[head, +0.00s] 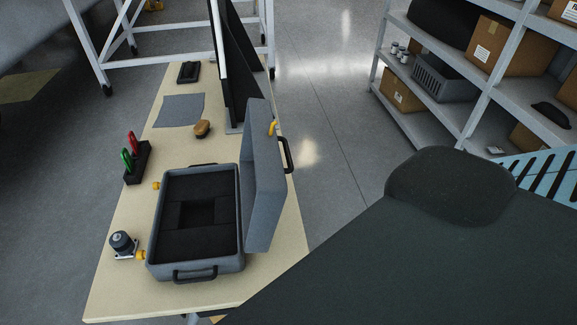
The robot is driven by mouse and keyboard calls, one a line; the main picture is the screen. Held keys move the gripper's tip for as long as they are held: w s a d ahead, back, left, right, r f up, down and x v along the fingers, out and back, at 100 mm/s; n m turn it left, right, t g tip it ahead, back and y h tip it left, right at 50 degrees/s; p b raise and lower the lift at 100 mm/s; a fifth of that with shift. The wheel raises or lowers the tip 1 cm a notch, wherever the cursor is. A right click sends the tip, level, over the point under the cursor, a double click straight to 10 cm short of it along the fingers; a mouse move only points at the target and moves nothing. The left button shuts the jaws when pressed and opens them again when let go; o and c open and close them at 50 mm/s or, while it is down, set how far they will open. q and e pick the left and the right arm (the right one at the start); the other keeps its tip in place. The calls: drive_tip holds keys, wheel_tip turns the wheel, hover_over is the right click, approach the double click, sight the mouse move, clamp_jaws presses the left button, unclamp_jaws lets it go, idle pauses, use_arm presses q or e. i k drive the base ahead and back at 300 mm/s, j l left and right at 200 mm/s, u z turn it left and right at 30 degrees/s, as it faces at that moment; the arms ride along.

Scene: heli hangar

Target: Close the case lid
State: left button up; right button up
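A grey case (196,225) stands on the light wooden table, open. Its black foam lining with a darker square recess shows, and the recess looks empty. The lid (264,180) is hinged on the case's right side and stands up, roughly vertical. A black handle and an orange latch part show on the lid. Orange latches (141,255) stick out on the case's left side, and a black handle is on its front. Neither of my grippers shows in the head view. A large dark part at the lower right hides part of the floor.
On the table (115,292) a small black-topped device (123,243) stands left of the case, and a block with red and green handles (137,158) stands behind it. A brown brush-like object (202,128), grey cloth (180,110) and dark upright panel (236,70) lie farther back. Shelves (440,110) stand right.

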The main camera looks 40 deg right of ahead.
sight(264, 186)
drive_tip(key=k+l, duration=0.1)
drive_tip(key=l, duration=0.3)
drive_tip(key=k+l, duration=0.1)
drive_tip(key=l, duration=0.3)
drive_tip(key=k+l, duration=0.1)
drive_tip(key=l, duration=0.3)
drive_tip(key=k+l, duration=0.1)
drive_tip(key=l, duration=0.3)
